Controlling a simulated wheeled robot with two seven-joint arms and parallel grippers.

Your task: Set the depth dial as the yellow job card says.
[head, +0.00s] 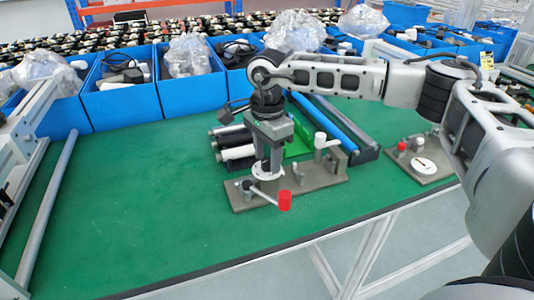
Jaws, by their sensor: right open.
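My right gripper (271,165) comes down from above over a grey fixture plate (318,191). It is open, with its fingertips at or just above a white round dial (258,176), which they partly hide. I cannot tell whether they touch it. A lever with a red knob (285,200) sticks out at the front of this plate. A second plate at the right carries another white dial (424,166) with a dark mark and a red knob (402,146). A small yellow card (487,60) shows at the upper right; its writing is too small to read. My left gripper is out of view.
Blue bins (119,98) with bagged parts line the back of the green table (130,215). Dark and white rollers and a blue-grey rail (335,128) lie behind the near plate. A metal frame (48,200) stands at the left. The left middle of the table is clear.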

